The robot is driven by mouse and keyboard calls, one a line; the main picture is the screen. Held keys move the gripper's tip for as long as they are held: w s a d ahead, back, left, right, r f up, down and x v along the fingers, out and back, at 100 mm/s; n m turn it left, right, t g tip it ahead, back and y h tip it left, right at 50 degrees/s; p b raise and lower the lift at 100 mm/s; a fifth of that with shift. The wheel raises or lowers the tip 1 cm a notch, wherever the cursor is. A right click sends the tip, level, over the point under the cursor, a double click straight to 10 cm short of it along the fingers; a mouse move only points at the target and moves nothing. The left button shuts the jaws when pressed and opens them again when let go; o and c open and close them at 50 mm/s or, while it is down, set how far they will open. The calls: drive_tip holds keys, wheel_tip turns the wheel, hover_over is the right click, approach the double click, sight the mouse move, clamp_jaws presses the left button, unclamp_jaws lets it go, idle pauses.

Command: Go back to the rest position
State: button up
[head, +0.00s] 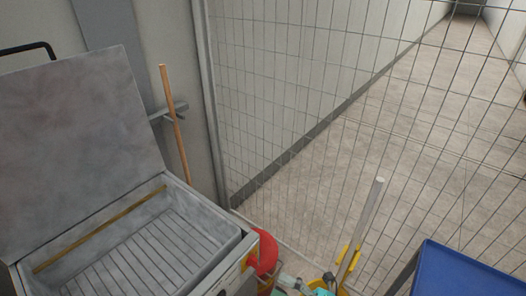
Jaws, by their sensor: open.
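My gripper is not in the head view, and no part of my arm can be made out there. The task names no other object. The head view looks down on a grey metal machine with its lid (85,140) standing open at the left. Its open box has a ribbed grey floor (150,262) and a thin wooden-coloured strip along the inside.
A wire mesh fence (330,110) stands behind. A wooden pole (175,125) leans on the wall. A red round thing (264,252), a yellow bucket (318,285) and a pale handle (362,225) crowd the lower middle. A blue tray-like surface (460,272) lies lower right.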

drive_tip(key=s+d+r+m+t+h, duration=0.1)
drive_tip(key=s+d+m+h, duration=0.3)
drive_tip(key=s+m, duration=0.6)
drive_tip(key=s+d+m+t+h, duration=0.4)
drive_tip(key=s+m+h, duration=0.4)
drive_tip(key=s, duration=0.3)
drive_tip(key=s+d+r+m+t+h, duration=0.1)
drive_tip(key=s+d+m+h, duration=0.4)
drive_tip(key=s+m, duration=0.5)
drive_tip(key=shift+s+d+r+m+t+h, duration=0.3)
drive_tip(key=shift+s+m+t+h, duration=0.05)
drive_tip(key=shift+m+t+h, duration=0.4)
